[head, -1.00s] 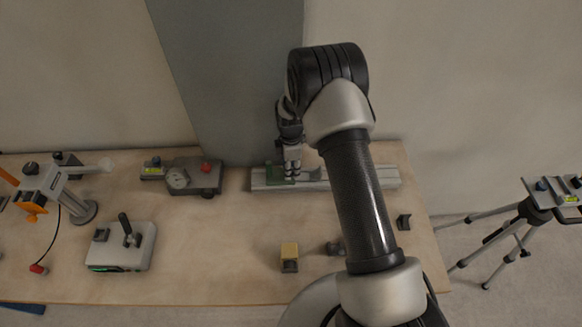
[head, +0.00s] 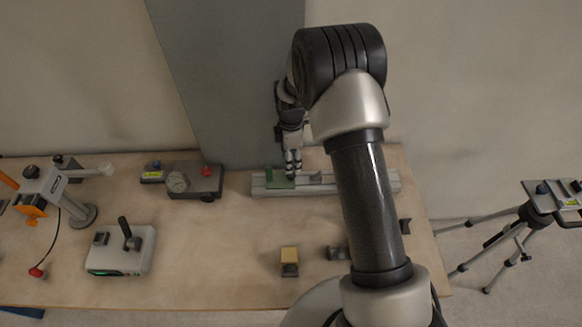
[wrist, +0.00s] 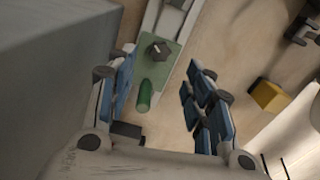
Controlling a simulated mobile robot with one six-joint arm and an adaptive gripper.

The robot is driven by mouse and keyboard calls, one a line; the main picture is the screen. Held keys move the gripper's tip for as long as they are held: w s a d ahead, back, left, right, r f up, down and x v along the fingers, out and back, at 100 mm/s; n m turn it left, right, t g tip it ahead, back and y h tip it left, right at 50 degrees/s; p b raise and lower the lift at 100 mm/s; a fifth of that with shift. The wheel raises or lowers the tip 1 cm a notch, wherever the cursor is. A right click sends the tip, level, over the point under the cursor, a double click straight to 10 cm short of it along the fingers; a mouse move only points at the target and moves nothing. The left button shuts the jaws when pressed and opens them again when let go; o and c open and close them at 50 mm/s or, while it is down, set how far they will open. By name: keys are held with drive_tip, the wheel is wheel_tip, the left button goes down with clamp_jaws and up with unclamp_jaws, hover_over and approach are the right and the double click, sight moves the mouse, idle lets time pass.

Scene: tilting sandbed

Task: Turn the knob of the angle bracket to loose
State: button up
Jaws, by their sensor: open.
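A green bracket (head: 279,181) sits on a long grey rail (head: 355,189) at the back of the table. In the wrist view the green bracket (wrist: 172,27) shows a dark knob (wrist: 160,51) on its flat plate and a green rounded post (wrist: 145,95) near its end. I take it for the angle bracket; whether the knob is tight or loose cannot be told. My gripper (head: 292,163) is above the bracket, pointing down. In the wrist view my gripper (wrist: 164,95) is open, with blue-padded fingers either side of the post and nothing gripped.
A grey gauge block with a red knob (head: 206,171) stands left of the rail. A white lever box (head: 122,257), a yellow-topped block (head: 289,256) and small dark blocks lie nearer the front. A tripod (head: 535,214) stands right of the table.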

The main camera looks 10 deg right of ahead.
drive_tip(key=shift+r, duration=2.4)
